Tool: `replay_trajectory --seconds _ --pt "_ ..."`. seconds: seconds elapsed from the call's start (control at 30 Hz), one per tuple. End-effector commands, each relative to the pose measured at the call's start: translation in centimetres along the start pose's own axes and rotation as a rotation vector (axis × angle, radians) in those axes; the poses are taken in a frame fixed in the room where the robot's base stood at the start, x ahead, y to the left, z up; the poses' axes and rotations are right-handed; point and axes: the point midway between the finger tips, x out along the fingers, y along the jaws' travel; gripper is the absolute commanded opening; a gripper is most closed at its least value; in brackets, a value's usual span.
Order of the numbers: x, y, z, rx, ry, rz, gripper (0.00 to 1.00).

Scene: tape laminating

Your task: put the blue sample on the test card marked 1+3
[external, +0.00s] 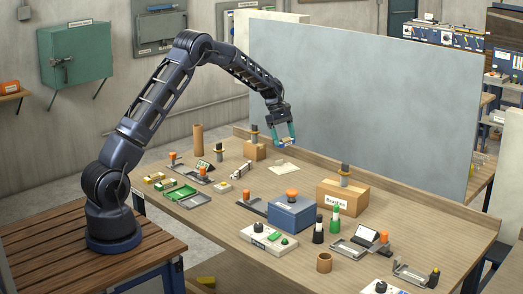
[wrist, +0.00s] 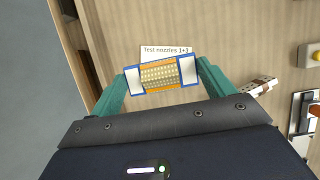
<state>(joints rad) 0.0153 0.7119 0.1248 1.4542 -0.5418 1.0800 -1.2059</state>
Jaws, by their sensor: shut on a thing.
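My gripper (external: 282,135) is shut on the blue sample (external: 286,144), held above the far part of the table. In the wrist view the sample (wrist: 160,75) is a flat piece with a blue rim, white end areas, orange strips and a yellowish grid. The teal fingers of my gripper (wrist: 162,76) grip it at its two ends. Just beyond it in the wrist view lies a pale card (wrist: 166,50) reading "Test nozzles" with a marking that looks like 1+3. The sample hides the card's lower part. In the external view the card (external: 283,168) lies on the table below the gripper.
A small cardboard box (external: 254,153) with a dark-topped tool stands left of the card. A bigger labelled box (external: 342,196) stands to the right, and a blue box (external: 291,213) nearer. A grey panel (external: 365,100) rises behind the table.

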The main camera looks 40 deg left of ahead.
Motion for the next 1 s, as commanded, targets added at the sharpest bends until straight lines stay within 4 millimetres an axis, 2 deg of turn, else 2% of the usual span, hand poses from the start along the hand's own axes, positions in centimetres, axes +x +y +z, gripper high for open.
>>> replay_trajectory --seconds 0.1,0.3,0.57,0.8,1.0 --pt "2.5 -0.1 -1.1 -0.001 0.0 -0.003 0.58" --pt "5.2 0.0 -2.1 0.0 -0.001 -0.001 0.58" --pt "6.6 0.0 -2.7 0.0 0.0 -0.001 0.58" --pt "9.5 -0.1 -3.9 0.0 0.0 -0.002 0.58" --pt "9.8 0.0 -4.0 0.001 0.0 0.0 0.58"
